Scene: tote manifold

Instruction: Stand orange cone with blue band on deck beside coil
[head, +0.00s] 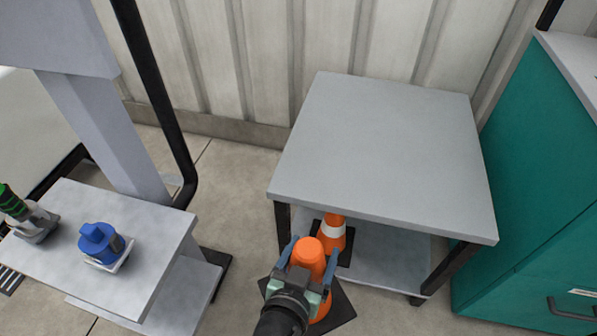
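An orange cone (309,252) with a dark square base stands out at the bottom centre, in front of the grey table. My gripper (308,262) has its blue-grey fingers on both sides of this cone, close against it, and appears shut on it. The gripper and wrist cover the cone's middle, so I cannot see a blue band. The cone looks large and near, its base apparently above the floor. A second orange cone (334,222) with a white band stands behind it, partly under the tabletop. I cannot make out a coil for certain.
The grey tabletop (385,140) is bare, with a lower shelf (390,262) beneath. A teal cabinet (540,190) stands close on the right. At left, a low grey stand (135,290) carries a blue knobbed object (101,243) and a green-and-black object (14,204).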

